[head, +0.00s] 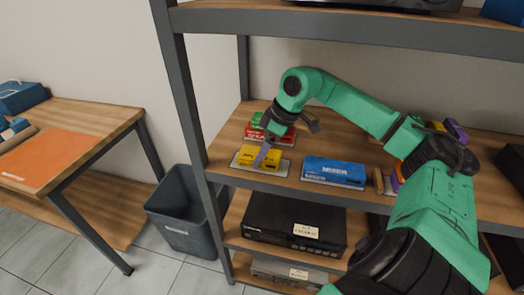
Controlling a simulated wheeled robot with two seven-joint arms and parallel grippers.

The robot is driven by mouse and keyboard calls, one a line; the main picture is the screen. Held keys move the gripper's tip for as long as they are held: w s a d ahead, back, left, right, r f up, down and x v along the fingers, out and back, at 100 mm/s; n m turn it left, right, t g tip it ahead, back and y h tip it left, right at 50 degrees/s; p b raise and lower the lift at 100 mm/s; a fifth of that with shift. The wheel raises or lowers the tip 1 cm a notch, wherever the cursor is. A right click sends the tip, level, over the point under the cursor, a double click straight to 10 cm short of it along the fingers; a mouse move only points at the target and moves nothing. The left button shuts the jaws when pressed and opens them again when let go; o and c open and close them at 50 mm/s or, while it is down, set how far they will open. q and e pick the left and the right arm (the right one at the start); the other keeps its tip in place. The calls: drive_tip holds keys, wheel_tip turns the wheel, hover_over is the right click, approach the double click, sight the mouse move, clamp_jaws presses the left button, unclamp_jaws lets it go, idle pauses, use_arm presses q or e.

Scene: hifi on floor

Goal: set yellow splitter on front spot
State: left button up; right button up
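The yellow splitter (246,152) is a small flat box on the left part of the middle shelf. It sits on or just above a pale flat pad (276,170) near the shelf's front edge; I cannot tell whether it touches. My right gripper (263,156) reaches down onto the splitter from above, with a finger across it. I cannot tell whether the fingers grip it or stand apart, since the hand hides part of the box. My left gripper is not in view.
Red and green boxes (283,138) sit behind the splitter. A blue mixer box (334,171) lies to its right on the shelf (222,152). The left shelf post (184,105) stands close by. A grey bin (183,220) and a wooden table (98,118) are at left.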

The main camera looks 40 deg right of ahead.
drive_tip(key=o, duration=0.4)
drive_tip(key=shift+c, duration=0.2)
drive_tip(key=shift+s+d+r+b, duration=0.2)
drive_tip(key=shift+r+b, duration=0.1)
drive_tip(key=shift+r, duration=0.1)
drive_tip(key=b+v, duration=0.1)
drive_tip(key=v, duration=0.5)
drive_tip(key=shift+s+r, duration=0.15)
drive_tip(key=shift+r, duration=0.2)
drive_tip(key=shift+a+f, duration=0.1)
